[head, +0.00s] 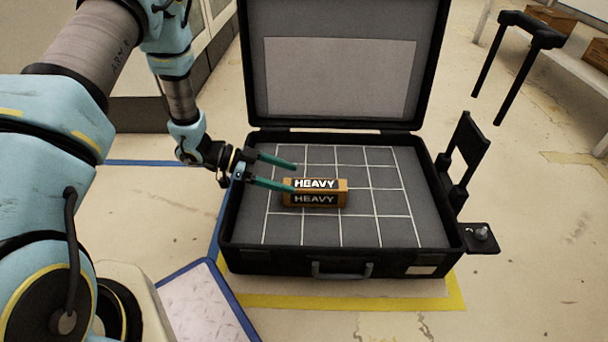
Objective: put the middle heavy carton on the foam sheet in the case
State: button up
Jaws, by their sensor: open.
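One orange-brown carton (338,198) with black "HEAVY" labels lies on the grey foam sheet (390,229) inside the open black case (291,263). The foam sheet is marked with a white grid. The carton sits near the middle of the sheet, a little left of centre. My gripper (294,178) has two green fingers, spread apart, pointing right. The nearer fingertip overlaps the carton's left top edge in the picture; I cannot tell if it touches. The farther finger lies beyond the carton. Nothing is held between the fingers.
The case's lid (341,78) stands open at the back. A black upright bracket (468,150) and a small plate with a knob (482,236) are at the case's right. A white panel with blue edging (208,306) lies at front left. More cartons (597,52) sit on a shelf at far right.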

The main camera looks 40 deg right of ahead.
jog(key=shift+p+v, duration=0.55)
jog(key=shift+v, duration=1.5)
jog(key=w+a+r+n+t+y, duration=0.1)
jog(key=w+a+r+n+t, duration=0.1)
jog(key=w+r+n+t, duration=0.3)
jog(key=w+a+t, duration=0.2)
jog(key=w, duration=0.5)
jog(key=w+a+r+n+t+y, duration=0.1)
jog(key=w+a+r+n+t, duration=0.1)
jog(key=w+r+n+t, duration=0.3)
jog(key=w+a+r+n+t+y, duration=0.25)
jog(key=w+a, duration=0.25)
jog(key=a, duration=0.4)
jog(key=s+a+r+n+y, duration=0.2)
jog(key=a+n, duration=0.1)
jog(key=a, duration=0.4)
jog(key=s+a+r+n+y, duration=0.2)
jog(key=a+r+n+y, duration=0.1)
jog(key=a, duration=0.3)
jog(key=s+a+r+n+g, duration=0.1)
jog(key=s+a+n+g, duration=0.1)
jog(key=s, duration=0.5)
jog(key=s+a+r+n+g, duration=0.2)
jog(key=s+a+n, duration=0.2)
jog(key=s, duration=0.3)
jog(key=shift+s+y, duration=0.3)
jog(key=shift+y, duration=0.15)
